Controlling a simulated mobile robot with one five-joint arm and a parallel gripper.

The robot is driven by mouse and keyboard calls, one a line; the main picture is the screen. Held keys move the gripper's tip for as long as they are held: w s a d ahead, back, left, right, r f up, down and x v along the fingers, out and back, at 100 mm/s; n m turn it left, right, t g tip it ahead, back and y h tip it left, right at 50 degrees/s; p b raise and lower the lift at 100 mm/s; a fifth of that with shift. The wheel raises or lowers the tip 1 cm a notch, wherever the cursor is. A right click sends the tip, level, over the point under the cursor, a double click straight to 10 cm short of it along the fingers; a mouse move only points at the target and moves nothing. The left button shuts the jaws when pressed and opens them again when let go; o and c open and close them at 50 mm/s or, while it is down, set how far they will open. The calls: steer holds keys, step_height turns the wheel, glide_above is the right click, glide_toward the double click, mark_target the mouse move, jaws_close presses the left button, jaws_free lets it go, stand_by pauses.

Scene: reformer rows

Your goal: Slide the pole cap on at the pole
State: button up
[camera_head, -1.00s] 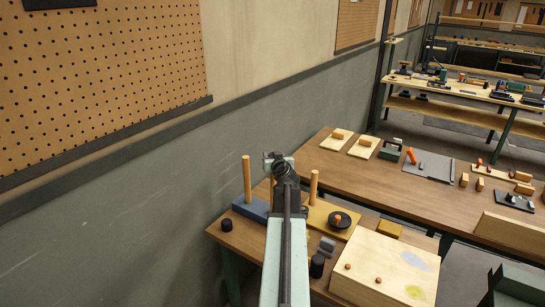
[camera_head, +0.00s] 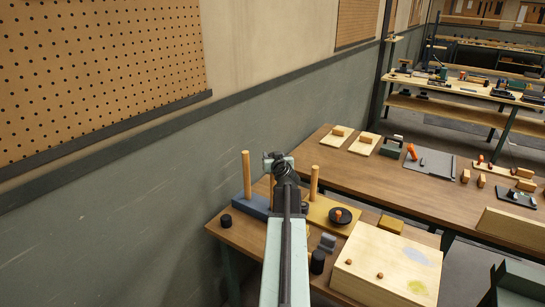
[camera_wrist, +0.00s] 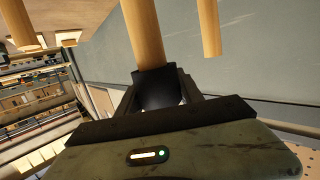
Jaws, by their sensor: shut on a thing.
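My gripper (camera_wrist: 158,96) is shut on a black pole cap (camera_wrist: 157,86), which shows between the fingers in the wrist view. A wooden pole (camera_wrist: 144,35) runs to the cap and meets its rim; I cannot tell how far the cap is around it. In the head view my gripper (camera_head: 272,162) is above the bench between a left pole (camera_head: 246,175) and a right pole (camera_head: 314,182). It hides most of a middle pole (camera_head: 272,186). The held cap is not clear there.
The left pole stands on a blue base (camera_head: 250,206), the right one on a yellow base (camera_head: 319,217). Loose black caps stand at the left (camera_head: 225,221) and at the front (camera_head: 317,262). A pale wooden box (camera_head: 372,272) stands at the right. The wall is close on the left.

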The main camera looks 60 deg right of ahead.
steer(key=shift+f+b, duration=0.75)
steer(key=shift+f, duration=0.1)
steer(key=o, duration=1.4)
steer(key=shift+o, duration=0.2)
steer(key=p+v, duration=0.1)
steer(key=v, duration=0.7)
steer(key=shift+p, duration=0.3)
steer(key=shift+d, duration=0.15)
